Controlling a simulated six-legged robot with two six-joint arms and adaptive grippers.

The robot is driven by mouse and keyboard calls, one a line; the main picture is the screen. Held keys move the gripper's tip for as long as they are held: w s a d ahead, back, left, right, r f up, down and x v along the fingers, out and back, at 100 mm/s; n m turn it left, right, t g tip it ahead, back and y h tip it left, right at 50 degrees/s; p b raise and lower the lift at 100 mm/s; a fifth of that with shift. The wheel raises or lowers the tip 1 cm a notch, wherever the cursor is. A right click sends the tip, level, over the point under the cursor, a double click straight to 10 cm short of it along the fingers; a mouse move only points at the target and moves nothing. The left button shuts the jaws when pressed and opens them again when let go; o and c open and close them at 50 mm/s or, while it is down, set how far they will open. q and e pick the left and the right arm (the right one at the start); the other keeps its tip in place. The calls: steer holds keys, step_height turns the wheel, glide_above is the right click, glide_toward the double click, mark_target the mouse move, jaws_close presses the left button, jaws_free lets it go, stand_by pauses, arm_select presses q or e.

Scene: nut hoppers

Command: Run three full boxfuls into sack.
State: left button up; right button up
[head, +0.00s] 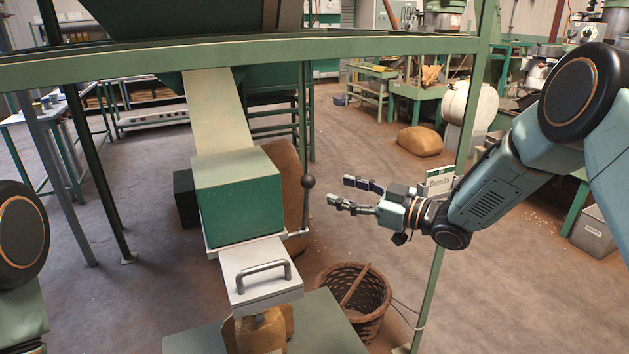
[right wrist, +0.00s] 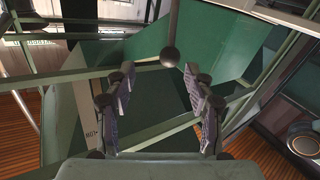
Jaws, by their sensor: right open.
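The green measuring box (head: 238,200) sits under a pale sloping chute (head: 218,105) from the hopper (head: 190,15). A lever with a dark ball knob (head: 308,181) stands upright at the box's right side. Below the box is a pale slide plate (head: 262,272) with a grey bar handle (head: 264,273). A tan sack (head: 262,334) is under it, mostly hidden by the plate. My right gripper (head: 340,190) is open and empty, to the right of the knob and apart from it. In the right wrist view the knob (right wrist: 169,57) appears between and beyond the fingertips (right wrist: 160,76). My left gripper is out of view.
The sack stands on a green platform (head: 320,325). A wicker basket (head: 355,300) is on the floor to its right. A green frame post (head: 440,235) with a name sign (head: 440,181) stands near my right forearm. A brown sack (head: 291,190) stands behind the box.

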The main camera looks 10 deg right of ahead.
mark_target(308, 179)
steer(key=shift+n+y, duration=0.3)
steer(key=a, duration=0.1)
steer(key=w+a, duration=0.1)
steer(key=a, duration=0.1)
steer(key=a+r, duration=0.1)
steer(key=a, duration=0.1)
steer(key=shift+w+a, duration=0.1)
steer(key=shift+w, duration=0.25)
steer(key=w, duration=0.1)
steer(key=w+a, duration=0.1)
steer(key=w+a+b, duration=0.1)
steer(key=shift+w+a+f, duration=0.1)
steer(key=shift+w+f, duration=0.15)
steer(key=shift+a+r, duration=0.1)
steer(key=shift+a, duration=0.2)
steer(key=shift+s+d, duration=0.1)
steer(key=shift+d, duration=0.5)
steer(key=shift+c, duration=1.4)
steer(key=shift+a, duration=0.4)
steer(key=c, duration=0.4)
steer(key=shift+d, duration=0.15)
jaws_close()
